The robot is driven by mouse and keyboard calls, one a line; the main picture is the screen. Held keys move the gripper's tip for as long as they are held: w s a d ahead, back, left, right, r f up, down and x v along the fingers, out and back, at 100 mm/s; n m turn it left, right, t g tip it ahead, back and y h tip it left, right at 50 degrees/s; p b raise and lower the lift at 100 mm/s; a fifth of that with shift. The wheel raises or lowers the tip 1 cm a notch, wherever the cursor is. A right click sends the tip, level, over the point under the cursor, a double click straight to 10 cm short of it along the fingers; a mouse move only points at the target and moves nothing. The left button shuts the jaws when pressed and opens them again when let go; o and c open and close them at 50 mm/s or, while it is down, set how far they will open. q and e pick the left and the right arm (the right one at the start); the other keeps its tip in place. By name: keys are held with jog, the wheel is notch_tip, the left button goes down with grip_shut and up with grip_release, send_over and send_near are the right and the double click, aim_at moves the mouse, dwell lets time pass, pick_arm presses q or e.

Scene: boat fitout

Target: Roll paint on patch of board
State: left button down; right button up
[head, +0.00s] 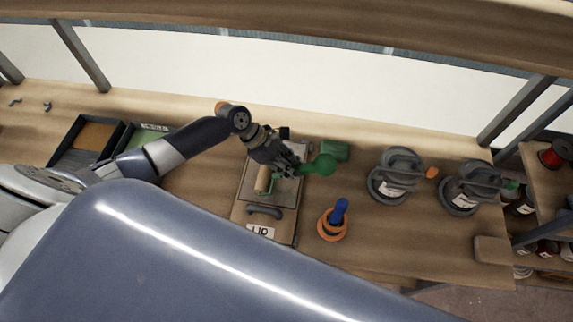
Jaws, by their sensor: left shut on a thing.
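The board (285,222) lies on the wooden bench, with a grey handle and an "UP" label near its lower edge. A greyish patch (290,190) shows on its upper part. My left gripper (291,168) is over the board, shut on the paint roller. The roller's green handle (318,166) sticks out to the right of the fingers, and a tan cylinder (263,179), which looks like its sleeve, shows to the left, over the patch. I cannot tell whether the sleeve touches the board. My right gripper is not in view.
Right of the board are a green cylinder (335,151), an orange ring-shaped item with a blue piece (333,221), and two grey clamp-like devices (396,176) (468,188). Dark trays (84,143) stand at the left. A shelf (548,185) with spools is at the right.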

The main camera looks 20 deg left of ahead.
aim_at(303, 166)
pick_arm(q)
jog(key=shift+d, duration=0.1)
jog(key=shift+w+d+f, duration=0.1)
jog(key=shift+w+d, duration=0.1)
jog(key=shift+d, duration=0.55)
jog(key=shift+w+d, duration=0.15)
jog(key=shift+d, duration=0.6)
jog(key=shift+w+d+f, duration=0.1)
jog(key=shift+w+d, duration=0.1)
jog(key=shift+d, duration=0.55)
jog(key=shift+w+d+r, duration=0.1)
jog(key=shift+w+d, duration=0.1)
jog(key=shift+d, duration=0.55)
jog(key=shift+w+d, duration=0.2)
jog(key=shift+d, duration=0.6)
jog(key=shift+w+d+r, duration=0.1)
jog(key=shift+w+d, duration=0.1)
jog(key=shift+d, duration=0.55)
jog(key=shift+s+a, duration=0.1)
jog(key=shift+a, duration=0.05)
jog(key=shift+s+a+f, duration=0.1)
jog(key=shift+s+a, duration=0.1)
jog(key=shift+a, duration=0.55)
jog(key=shift+s+a+r, duration=0.1)
jog(key=shift+s+a, duration=0.05)
jog(key=shift+a, duration=0.55)
jog(key=shift+s+a+f, duration=0.1)
jog(key=shift+s+a, duration=0.1)
jog(key=shift+a, duration=0.55)
